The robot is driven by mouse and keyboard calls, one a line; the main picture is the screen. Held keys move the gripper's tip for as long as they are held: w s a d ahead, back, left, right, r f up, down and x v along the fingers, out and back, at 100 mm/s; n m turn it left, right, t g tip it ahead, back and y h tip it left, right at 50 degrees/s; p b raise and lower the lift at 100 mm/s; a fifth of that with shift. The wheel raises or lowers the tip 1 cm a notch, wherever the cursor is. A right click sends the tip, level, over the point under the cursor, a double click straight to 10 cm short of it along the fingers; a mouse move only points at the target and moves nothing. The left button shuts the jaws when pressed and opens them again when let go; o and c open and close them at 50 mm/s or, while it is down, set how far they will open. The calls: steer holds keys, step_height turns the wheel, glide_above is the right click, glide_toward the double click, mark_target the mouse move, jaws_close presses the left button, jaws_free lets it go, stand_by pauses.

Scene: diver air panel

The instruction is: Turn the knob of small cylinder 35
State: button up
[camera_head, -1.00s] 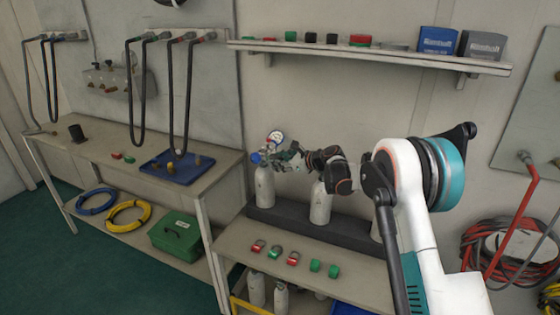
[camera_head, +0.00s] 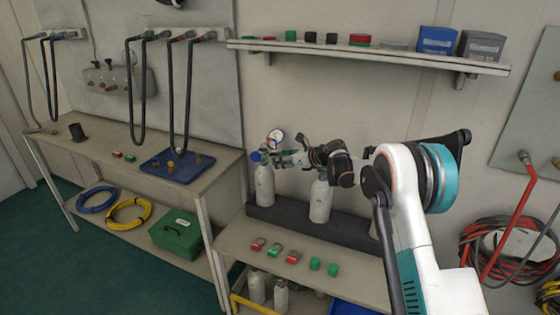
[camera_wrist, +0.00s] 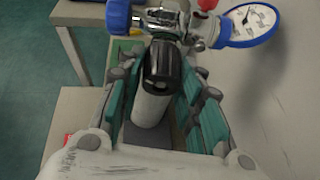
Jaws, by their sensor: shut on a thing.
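The small cylinder (camera_head: 264,186) is pale grey-white and stands upright at the left end of a dark rack. Its top bears a metal valve with a blue cap (camera_head: 256,156) and a round gauge (camera_head: 275,138). My gripper (camera_head: 284,159) reaches it from the right at valve height. In the wrist view the black ribbed knob (camera_wrist: 162,65) lies between the teal-padded fingers (camera_wrist: 160,95), which are shut on it. The silver valve (camera_wrist: 165,18), blue cap (camera_wrist: 118,15) and blue-rimmed gauge (camera_wrist: 255,22) show beyond the fingertips. I cannot read any number on the cylinder.
A second pale cylinder (camera_head: 320,200) stands in the rack (camera_head: 345,228) under my wrist. Several red and green small blocks lie on the bench (camera_head: 235,238) in front. A shelf (camera_head: 370,58) runs above. A bench with a blue tray (camera_head: 178,168) is at left.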

steer(key=o, duration=1)
step_height(320, 180, up, 10)
steer(key=shift+o, duration=0.5)
